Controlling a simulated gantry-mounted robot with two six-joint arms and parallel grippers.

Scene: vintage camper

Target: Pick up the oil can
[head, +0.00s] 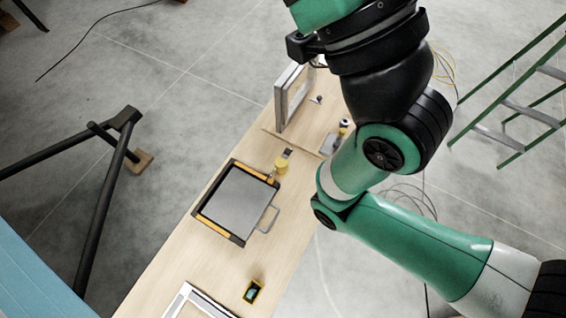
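A small yellow can-like thing (281,166) with a dark piece by its top stands on the wooden workbench (185,255), just beyond the toolbox-like tray; it may be the oil can, but it is too small to be sure. One green and black arm of mine comes in from the right and bends up to the top edge, passing over the bench's right side. No gripper shows, so I cannot see whether either one is open or shut. My arm hides part of the bench's right edge.
A grey tray with orange edges and a handle (238,203) lies mid-bench. A framed panel (292,97) stands at the far end, near a small grey item (329,145). A small yellow-black box (253,291) and a white frame (190,302) lie nearer. A green ladder (530,112) stands right.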

